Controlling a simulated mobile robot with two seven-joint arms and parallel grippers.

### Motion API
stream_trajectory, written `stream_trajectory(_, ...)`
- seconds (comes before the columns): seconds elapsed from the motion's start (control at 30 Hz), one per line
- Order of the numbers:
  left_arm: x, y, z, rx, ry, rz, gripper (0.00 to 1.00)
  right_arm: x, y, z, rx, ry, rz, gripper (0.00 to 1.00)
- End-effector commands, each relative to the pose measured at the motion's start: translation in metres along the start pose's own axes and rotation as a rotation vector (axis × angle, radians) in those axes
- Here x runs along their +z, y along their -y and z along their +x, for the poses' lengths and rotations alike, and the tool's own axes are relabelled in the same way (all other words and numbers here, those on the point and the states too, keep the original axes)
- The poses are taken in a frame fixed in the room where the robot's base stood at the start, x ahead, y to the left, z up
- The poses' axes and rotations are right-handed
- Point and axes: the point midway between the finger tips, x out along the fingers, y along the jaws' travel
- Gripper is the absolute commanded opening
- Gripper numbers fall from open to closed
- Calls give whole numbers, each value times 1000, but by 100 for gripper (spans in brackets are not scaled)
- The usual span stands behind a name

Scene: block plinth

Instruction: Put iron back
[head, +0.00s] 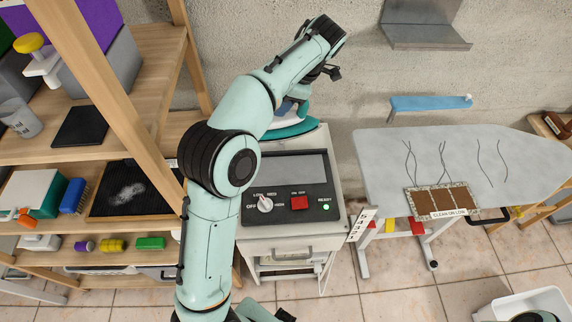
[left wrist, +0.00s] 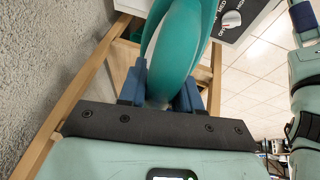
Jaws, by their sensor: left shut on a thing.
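The teal iron (head: 289,129) is at the back of the white cabinet top, behind the control panel, partly hidden by my left arm. It also shows large in the left wrist view (left wrist: 178,45), between the blue fingers. My left gripper (left wrist: 160,95) is shut on the iron. In the head view the gripper is mostly hidden behind my arm. I cannot tell whether the iron touches the cabinet or hangs just above it. My right gripper is not in view.
The control panel (head: 292,187) has a white knob, a red switch and a lit green light. An ironing board (head: 470,150) with a brown pad (head: 440,202) stands right. A metal wall shelf (head: 425,35) is empty. Wooden shelving (head: 150,100) with several items stands left.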

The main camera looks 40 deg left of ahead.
Motion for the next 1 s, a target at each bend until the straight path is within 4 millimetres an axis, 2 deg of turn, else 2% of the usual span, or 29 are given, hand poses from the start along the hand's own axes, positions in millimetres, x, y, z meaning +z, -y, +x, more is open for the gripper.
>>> stream_trajectory(0.3,23,14,61,-7,-6,-6,5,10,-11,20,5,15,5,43)
stream_trajectory(0.6,48,26,120,-5,-5,-6,5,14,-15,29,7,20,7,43)
stream_trajectory(0.73,54,29,134,-3,-3,-6,5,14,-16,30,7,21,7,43)
stream_trajectory(1.0,60,32,149,-2,-3,-6,5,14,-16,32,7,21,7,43)
